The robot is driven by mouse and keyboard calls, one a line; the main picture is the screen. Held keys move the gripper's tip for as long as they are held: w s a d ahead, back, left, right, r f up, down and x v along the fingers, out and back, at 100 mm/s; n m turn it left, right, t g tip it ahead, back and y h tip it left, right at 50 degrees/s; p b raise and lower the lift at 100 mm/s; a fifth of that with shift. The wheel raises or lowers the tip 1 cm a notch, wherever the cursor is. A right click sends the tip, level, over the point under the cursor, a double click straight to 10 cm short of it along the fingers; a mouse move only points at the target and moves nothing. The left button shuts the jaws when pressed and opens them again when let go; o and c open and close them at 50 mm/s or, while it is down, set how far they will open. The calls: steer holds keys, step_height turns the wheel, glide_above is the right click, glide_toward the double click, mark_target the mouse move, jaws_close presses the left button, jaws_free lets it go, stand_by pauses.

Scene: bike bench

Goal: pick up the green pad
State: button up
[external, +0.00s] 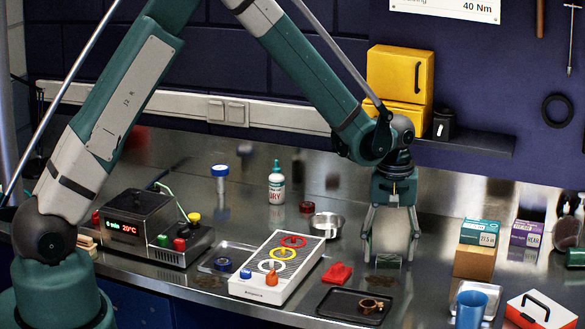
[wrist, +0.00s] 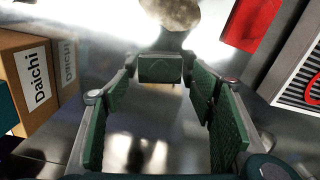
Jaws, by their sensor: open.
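The green pad (external: 388,262) is a small dark green block on the metal bench top. My gripper (external: 391,246) is directly above it, pointing down, with its fingers spread either side. In the wrist view the pad (wrist: 160,69) shows between the fingertips, near the far end of the opening. The gripper's own fingers (wrist: 158,88) carry similar green faces. The fingers are open, and I see no clear contact with the pad.
A red cloth (external: 337,273) and a white ringed board (external: 276,266) lie to the left. A black tray (external: 330,300) with a brown ring-shaped part is in front. A cardboard box (external: 474,262) stands to the right, its Daichi label (wrist: 38,89) readable in the wrist view.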

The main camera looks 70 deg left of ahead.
mark_target(390, 254)
steer(key=shift+c, duration=0.7)
steer(key=c, duration=0.6)
steer(key=shift+r, duration=0.1)
steer(key=shift+r, duration=4.9)
